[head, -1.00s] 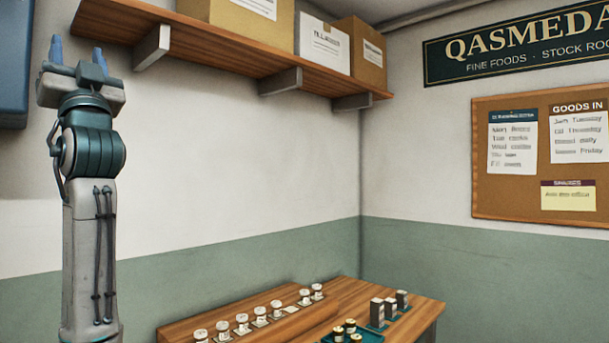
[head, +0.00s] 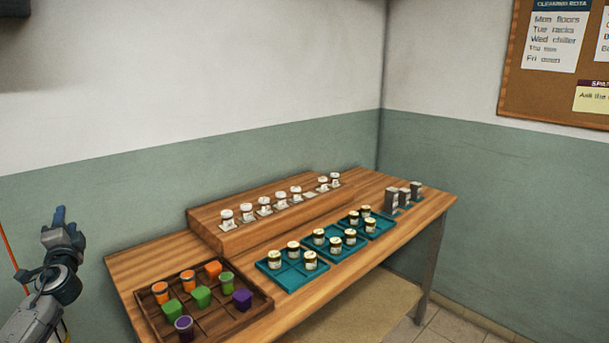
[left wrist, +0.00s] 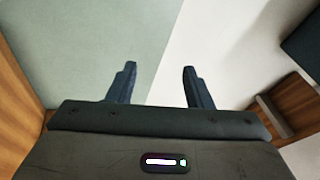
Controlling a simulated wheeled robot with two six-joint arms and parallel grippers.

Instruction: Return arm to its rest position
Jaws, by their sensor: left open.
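My left gripper (head: 66,222) is at the left of the head view, off the left end of the wooden table (head: 150,258) and clear of everything on it. In the left wrist view, my left gripper (left wrist: 159,85) shows two dark blue fingers spread apart with nothing between them. It faces the green and white wall (left wrist: 150,40). My right gripper is in neither view.
The table holds a brown compartment tray (head: 143,301) of orange, green and purple items, teal trays (head: 290,278) with gold-lidded jars, a raised wooden step (head: 235,240) with white-lidded jars, and grey blocks (head: 392,200). A corkboard (head: 515,85) hangs at right.

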